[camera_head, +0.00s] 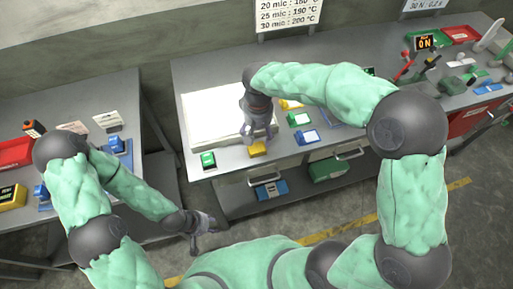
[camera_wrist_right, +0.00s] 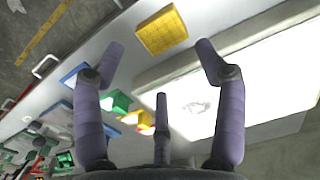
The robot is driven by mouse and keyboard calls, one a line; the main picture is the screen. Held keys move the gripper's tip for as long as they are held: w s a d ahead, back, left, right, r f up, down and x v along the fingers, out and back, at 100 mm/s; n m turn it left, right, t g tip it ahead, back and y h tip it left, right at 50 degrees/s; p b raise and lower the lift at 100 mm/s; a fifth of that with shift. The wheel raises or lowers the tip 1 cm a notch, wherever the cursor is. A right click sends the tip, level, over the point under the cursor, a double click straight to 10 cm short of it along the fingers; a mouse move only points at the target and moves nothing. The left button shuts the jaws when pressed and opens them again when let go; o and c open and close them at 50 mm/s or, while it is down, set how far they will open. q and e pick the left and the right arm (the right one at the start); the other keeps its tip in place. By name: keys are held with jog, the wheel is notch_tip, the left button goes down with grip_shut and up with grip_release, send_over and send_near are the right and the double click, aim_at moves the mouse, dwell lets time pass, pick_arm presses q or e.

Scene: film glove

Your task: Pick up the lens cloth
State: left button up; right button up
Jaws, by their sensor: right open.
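The lens cloth appears to be the yellow square (camera_head: 257,149) near the front edge of the middle bench. In the right wrist view the yellow square (camera_wrist_right: 161,30) has a finely patterned face and lies beyond the fingertips, apart from them. My right gripper (camera_head: 260,136) reaches down just behind it; its fingers (camera_wrist_right: 162,70) are spread and empty in the wrist view. My left gripper (camera_head: 203,226) hangs over the floor in front of the benches, away from the cloth; its finger opening is too small to judge.
A white lit panel (camera_head: 212,124) lies left of my right gripper. A green-and-white item (camera_head: 208,160) sits on the bench front, and several coloured blocks stand to the right, including a green one (camera_head: 299,119). A red tray (camera_head: 15,152) is on the left bench.

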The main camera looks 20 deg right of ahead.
aim_at(257, 147)
notch_tip(257, 147, down, 3)
jog(key=shift+w+f, duration=0.1)
jog(key=shift+w, duration=0.05)
notch_tip(257, 147, down, 5)
jog(key=shift+a+b, duration=0.15)
jog(key=shift+b, duration=0.95)
jog(key=c, duration=0.8)
